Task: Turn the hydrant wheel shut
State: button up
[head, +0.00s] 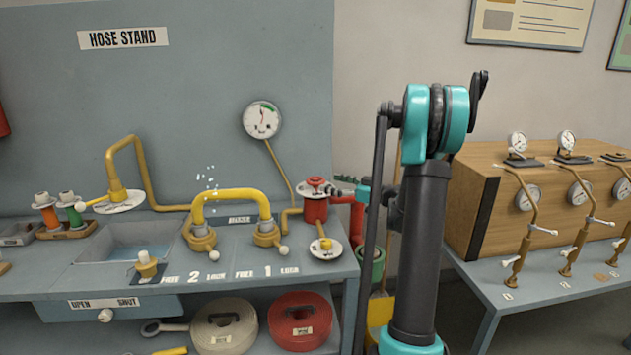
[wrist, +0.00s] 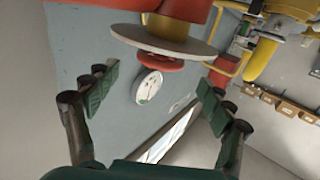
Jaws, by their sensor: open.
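The red hydrant (head: 315,210) stands at the right end of the hose stand bench, with a small red wheel (head: 316,181) on top above a pale disc (head: 318,188). In the wrist view the red wheel (wrist: 147,62) and the grey disc (wrist: 163,41) appear at the top centre, roughly between my fingertips. My gripper (head: 343,182) is just right of the wheel in the head view. In the wrist view my gripper (wrist: 157,78) has its two green fingers spread wide, with nothing held. I see no contact with the wheel.
A yellow pipe (head: 232,195) and a round gauge (head: 262,119) are left of the hydrant. A red hose and a green fitting (head: 372,265) lie near my arm. A wooden cabinet (head: 545,190) with gauges stands at the right. Coiled hoses (head: 224,326) sit under the bench.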

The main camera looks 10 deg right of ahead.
aim_at(315, 179)
jog(key=x, duration=0.7)
jog(key=shift+c, duration=0.5)
jog(key=c, duration=1.1)
